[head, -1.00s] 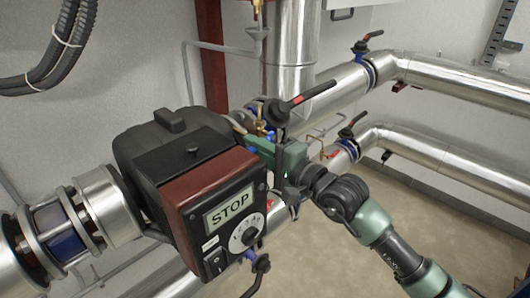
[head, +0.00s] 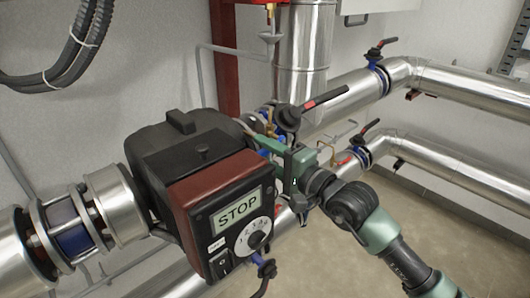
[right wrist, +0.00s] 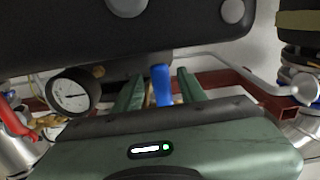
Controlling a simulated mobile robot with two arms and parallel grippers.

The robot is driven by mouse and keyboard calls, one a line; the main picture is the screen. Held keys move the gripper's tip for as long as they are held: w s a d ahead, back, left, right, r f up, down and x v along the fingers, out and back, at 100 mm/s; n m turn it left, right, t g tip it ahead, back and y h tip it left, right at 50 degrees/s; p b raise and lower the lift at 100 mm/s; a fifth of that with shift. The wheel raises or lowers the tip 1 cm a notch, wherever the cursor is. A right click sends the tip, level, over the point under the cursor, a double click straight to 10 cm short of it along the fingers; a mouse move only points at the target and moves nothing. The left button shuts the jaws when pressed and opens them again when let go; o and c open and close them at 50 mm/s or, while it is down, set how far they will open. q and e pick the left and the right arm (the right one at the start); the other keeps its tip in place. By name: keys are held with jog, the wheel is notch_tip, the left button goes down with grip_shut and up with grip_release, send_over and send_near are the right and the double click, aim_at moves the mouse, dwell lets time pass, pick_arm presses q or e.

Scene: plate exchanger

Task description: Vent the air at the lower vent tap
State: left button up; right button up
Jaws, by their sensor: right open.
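My right gripper (head: 264,146) is behind the right side of the pump in the head view, its green body (head: 297,170) facing the pipework. In the right wrist view its two green fingers (right wrist: 160,84) are open, with a blue handle (right wrist: 162,86) showing between them. A gap shows on each side of the handle; I cannot tell its depth relative to the fingertips. This may be the lower vent tap's handle, but the tap body is hidden. My left gripper is not in view.
The dark pump with a red-brown front and STOP display (head: 238,212) stands close to the gripper. A black lever with a red mark (head: 310,105) is just above. A pressure gauge (right wrist: 73,93) is left of the fingers. Silver pipes (head: 455,170) run right; the floor below is clear.

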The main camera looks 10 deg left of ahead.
jog(key=v, duration=0.7)
jog(key=shift+s+d+b, duration=0.25)
jog(key=shift+d+b, duration=0.05)
jog(key=shift+b, duration=0.1)
